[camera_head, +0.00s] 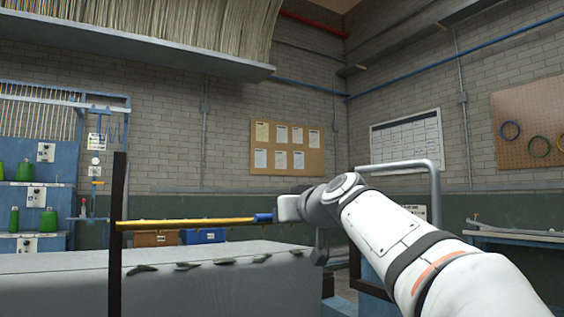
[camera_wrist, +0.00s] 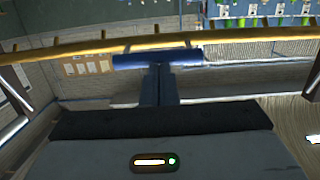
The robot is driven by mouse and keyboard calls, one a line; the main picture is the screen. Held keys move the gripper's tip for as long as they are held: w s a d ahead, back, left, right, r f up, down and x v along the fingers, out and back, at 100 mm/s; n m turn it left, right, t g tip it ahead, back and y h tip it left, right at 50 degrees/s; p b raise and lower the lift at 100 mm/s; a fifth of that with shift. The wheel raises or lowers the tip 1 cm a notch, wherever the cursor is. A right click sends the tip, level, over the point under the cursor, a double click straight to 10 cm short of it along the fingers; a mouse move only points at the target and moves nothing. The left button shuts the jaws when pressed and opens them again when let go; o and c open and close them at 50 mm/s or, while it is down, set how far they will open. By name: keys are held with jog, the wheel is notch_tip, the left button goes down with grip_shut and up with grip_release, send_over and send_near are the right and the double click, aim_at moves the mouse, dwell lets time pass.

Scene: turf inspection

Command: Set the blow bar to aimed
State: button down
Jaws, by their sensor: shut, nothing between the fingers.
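The blow bar (camera_head: 185,223) is a long yellow tube running level from a dark upright post (camera_head: 118,240), with small nozzles along it. It has a blue sleeve (camera_head: 264,218) near my gripper. In the wrist view the yellow bar (camera_wrist: 70,49) crosses the top, and the blue sleeve (camera_wrist: 158,57) lies across my fingertips. My gripper (camera_wrist: 158,72) is shut with nothing between its fingers, its tips at or very near the sleeve; I cannot tell whether they touch. In the head view my gripper (camera_head: 280,212) is partly hidden by its own wrist. No aim marking is readable.
A long grey turf bed (camera_head: 210,275) lies below the bar, with several dark green tufts (camera_head: 188,265) along its edge. An orange box (camera_head: 157,238) and a blue box (camera_head: 203,236) sit behind it. A bench (camera_head: 515,237) stands at the right.

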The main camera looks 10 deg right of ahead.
jog(key=shift+w+a+f+b, duration=0.3)
jog(key=shift+w+f+b, duration=0.35)
jog(key=shift+w+f, duration=0.05)
jog(key=shift+w+a+f+b, duration=0.3)
jog(key=shift+w+f+b, duration=0.35)
jog(key=shift+f, duration=0.05)
jog(key=f+v, duration=0.1)
jog(key=v, duration=1.2)
jog(key=shift+s, duration=0.2)
jog(key=shift+d, duration=0.1)
jog(key=shift+p, duration=0.4)
